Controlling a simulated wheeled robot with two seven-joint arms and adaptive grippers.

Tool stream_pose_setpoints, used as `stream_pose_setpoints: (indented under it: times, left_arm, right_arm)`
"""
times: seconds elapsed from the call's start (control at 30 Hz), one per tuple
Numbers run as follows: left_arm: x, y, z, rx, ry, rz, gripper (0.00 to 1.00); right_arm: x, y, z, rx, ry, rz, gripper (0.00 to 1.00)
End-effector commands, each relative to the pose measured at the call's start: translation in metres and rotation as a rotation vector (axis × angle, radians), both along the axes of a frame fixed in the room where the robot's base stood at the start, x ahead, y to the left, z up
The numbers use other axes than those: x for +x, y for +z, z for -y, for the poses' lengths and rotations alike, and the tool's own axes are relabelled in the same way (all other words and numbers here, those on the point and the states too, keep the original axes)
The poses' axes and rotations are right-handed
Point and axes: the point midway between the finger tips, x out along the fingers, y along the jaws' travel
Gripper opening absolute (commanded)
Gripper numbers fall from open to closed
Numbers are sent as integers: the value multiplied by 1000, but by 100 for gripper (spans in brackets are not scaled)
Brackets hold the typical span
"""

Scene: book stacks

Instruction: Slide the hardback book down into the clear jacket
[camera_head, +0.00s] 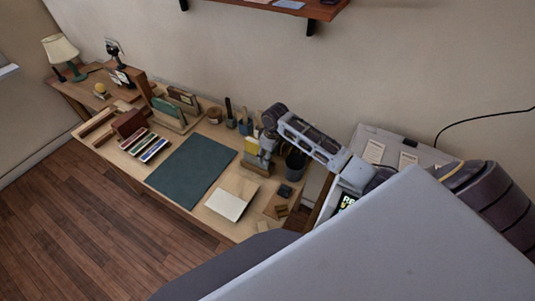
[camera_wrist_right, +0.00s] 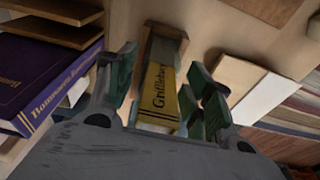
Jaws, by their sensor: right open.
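A yellow hardback book (camera_wrist_right: 158,90) with dark lettering on its spine stands in a wooden holder (camera_wrist_right: 165,38). In the head view the yellow book (camera_head: 252,146) is small, at the back of the desk right of centre. My right gripper (camera_wrist_right: 165,72) is open, with its green-padded fingers on either side of the book; I cannot tell whether they touch it. In the head view the right arm reaches in from the right, its gripper (camera_head: 269,136) by the book. I cannot make out the clear jacket. My left gripper is not in view.
A dark green mat (camera_head: 192,166) and a pale flat sheet or booklet (camera_head: 232,203) lie on the desk. A dark cup (camera_head: 295,162) stands right of the holder. A purple book (camera_wrist_right: 45,85) is close left of the gripper in the wrist view. The green mat is clear.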

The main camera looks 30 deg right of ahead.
Motion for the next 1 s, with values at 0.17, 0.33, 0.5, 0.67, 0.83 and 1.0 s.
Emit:
stream_pose_setpoints:
  times: [0.17,0.33,0.5,0.67,0.83,1.0]
  left_arm:
    - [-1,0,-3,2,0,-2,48]
    - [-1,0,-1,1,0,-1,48]
    - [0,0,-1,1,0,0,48]
    - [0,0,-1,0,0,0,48]
    - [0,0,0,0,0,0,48]
    - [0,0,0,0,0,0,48]
  right_arm:
    - [-1,0,0,-1,0,-2,52]
    - [-1,8,1,-1,0,-2,52]
    - [-3,24,2,-1,1,0,52]
    - [-5,47,4,-1,0,3,52]
    - [-8,72,5,-1,1,1,52]
    - [-11,96,7,-1,0,3,52]
